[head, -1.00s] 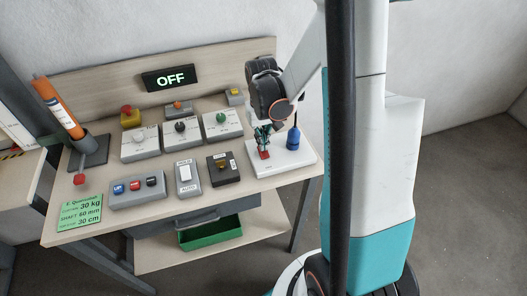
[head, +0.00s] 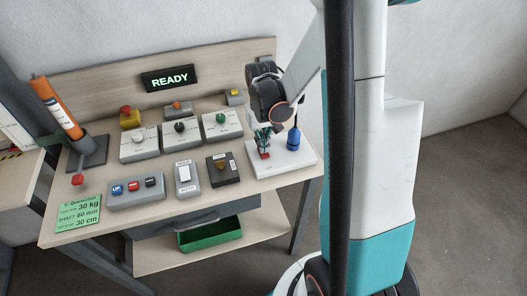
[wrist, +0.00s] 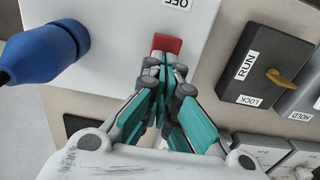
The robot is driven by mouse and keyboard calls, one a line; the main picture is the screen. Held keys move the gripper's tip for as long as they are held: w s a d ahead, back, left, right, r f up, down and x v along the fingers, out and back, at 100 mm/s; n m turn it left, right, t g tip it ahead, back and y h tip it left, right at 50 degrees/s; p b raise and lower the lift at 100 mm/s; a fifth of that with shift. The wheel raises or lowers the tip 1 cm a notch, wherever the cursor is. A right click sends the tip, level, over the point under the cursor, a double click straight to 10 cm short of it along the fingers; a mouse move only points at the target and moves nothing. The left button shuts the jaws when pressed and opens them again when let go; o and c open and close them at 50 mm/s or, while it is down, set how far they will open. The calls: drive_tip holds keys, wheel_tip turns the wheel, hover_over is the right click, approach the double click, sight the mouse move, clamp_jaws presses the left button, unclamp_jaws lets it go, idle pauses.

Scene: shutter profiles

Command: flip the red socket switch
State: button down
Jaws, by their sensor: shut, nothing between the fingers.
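The red socket switch (wrist: 166,43) is on a white socket box (head: 290,167) at the right end of the bench. In the head view the switch (head: 264,156) shows just below my gripper (head: 262,146). In the wrist view my gripper (wrist: 162,68) is shut with its tips at the near edge of the switch, overlapping it. I cannot tell whether they touch. An "OFF" label sits beyond the switch. A blue plug (head: 293,138) with a dark cable stands in the same box, right of the switch in the head view. The display (head: 170,79) reads "READY".
A dark RUN/LOCK box (head: 222,169) with a yellow knob stands close to the left of the socket box. Other control boxes, a HOLD/AUTO rocker (head: 186,178) and a button box (head: 135,188) fill the bench. A green tray (head: 210,235) is below.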

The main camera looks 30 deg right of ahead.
drive_tip(key=shift+r+p, duration=2.25)
drive_tip(key=shift+r, duration=1.25)
drive_tip(key=shift+a, duration=0.1)
